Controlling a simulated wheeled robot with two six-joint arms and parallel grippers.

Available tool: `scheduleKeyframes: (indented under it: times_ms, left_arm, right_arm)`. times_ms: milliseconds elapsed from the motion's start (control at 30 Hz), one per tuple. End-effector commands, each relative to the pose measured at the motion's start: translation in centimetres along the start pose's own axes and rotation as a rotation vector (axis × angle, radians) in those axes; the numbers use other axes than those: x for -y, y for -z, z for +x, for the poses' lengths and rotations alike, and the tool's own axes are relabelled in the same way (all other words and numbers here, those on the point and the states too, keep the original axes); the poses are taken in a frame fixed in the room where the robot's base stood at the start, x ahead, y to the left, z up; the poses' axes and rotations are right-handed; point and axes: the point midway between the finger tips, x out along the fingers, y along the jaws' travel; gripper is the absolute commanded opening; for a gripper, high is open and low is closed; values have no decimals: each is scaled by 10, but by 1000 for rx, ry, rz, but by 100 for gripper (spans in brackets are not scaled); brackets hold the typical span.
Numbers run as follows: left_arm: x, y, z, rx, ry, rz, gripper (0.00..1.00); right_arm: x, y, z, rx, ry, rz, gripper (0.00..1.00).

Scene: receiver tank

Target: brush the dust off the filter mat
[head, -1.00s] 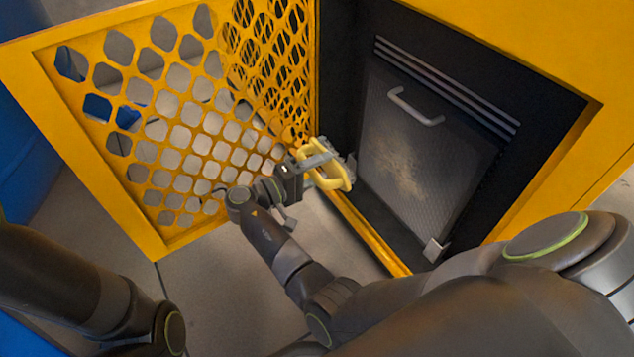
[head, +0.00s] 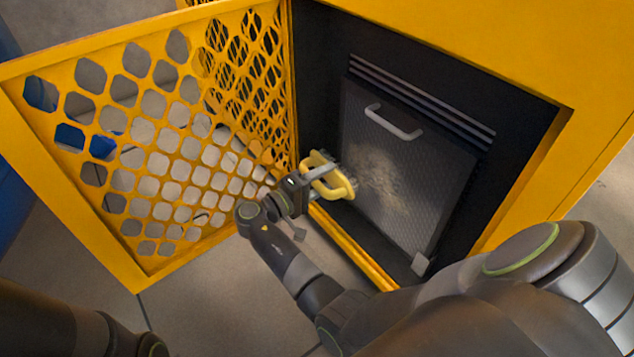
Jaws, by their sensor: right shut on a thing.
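The filter mat (head: 408,185) is a dark grey mesh panel with a light handle (head: 394,124) near its top, set upright in the dark recess of the yellow housing. A pale dust patch (head: 376,180) lies on its left and middle part. My right gripper (head: 318,178) is shut on a yellow brush (head: 338,188), by its looped handle. The brush is at the left edge of the mat, beside the dust; I cannot tell whether its bristles touch the mat. My left arm shows at the lower left, but its gripper is out of view.
The yellow perforated door (head: 125,262) stands open on the left. The yellow housing frame (head: 545,165) borders the recess, with a low sill (head: 350,246) below. A light metal clip (head: 419,264) sits at the mat's lower corner. Grey floor (head: 220,300) is clear in front.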

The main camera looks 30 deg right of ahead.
Motion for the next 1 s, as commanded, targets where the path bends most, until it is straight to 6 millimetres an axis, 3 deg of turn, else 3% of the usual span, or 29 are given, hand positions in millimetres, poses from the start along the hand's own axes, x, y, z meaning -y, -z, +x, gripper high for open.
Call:
scheduleKeyframes:
  times_ms: [1000]
  left_arm:
    - [0, -1, 1, 0, 0, 0, 0]
  right_arm:
    - [0, 0, 8, 0, 0, 0, 35]
